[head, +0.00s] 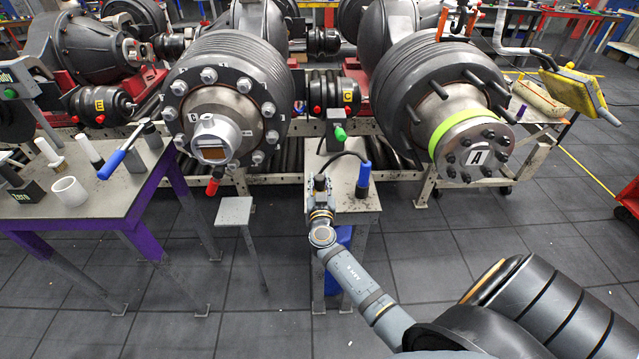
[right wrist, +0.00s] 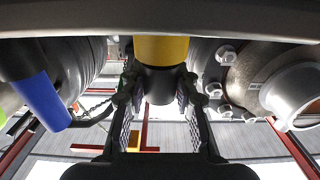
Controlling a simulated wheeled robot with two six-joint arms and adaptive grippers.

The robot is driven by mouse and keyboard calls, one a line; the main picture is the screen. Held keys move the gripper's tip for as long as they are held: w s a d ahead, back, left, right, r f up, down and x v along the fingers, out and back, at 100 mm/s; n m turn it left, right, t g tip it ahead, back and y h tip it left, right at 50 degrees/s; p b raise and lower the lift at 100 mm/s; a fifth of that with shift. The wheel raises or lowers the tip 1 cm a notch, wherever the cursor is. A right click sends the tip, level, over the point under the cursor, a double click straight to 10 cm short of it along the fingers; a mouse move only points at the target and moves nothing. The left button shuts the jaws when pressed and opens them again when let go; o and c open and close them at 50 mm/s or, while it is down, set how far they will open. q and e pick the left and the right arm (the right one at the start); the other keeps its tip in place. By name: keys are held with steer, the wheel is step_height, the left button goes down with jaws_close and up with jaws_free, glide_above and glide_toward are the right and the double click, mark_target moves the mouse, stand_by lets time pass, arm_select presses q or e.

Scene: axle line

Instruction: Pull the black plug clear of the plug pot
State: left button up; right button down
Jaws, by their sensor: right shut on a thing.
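My right gripper (head: 320,184) is over the small grey stand between the two big hubs. In the right wrist view its fingers (right wrist: 160,110) are closed on both sides of the black plug (right wrist: 160,86). A yellow cylinder (right wrist: 160,48), which looks like the plug pot, adjoins the plug on the side towards the stand top. The two look in line and touching; I cannot tell how deep the plug sits. In the head view the gripper hides both. My left gripper is not in view.
A blue-handled tool (head: 363,178) with a black cable stands just right of the gripper; it also shows in the right wrist view (right wrist: 42,100). A green knob (head: 340,133) is behind. Hubs (head: 225,95) and (head: 440,100) flank the stand (head: 350,202). A purple-edged table (head: 110,195) is left.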

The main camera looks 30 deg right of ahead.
step_height(320, 180, up, 27)
steer(key=shift+r+p, duration=0.2)
steer(key=shift+p, duration=0.1)
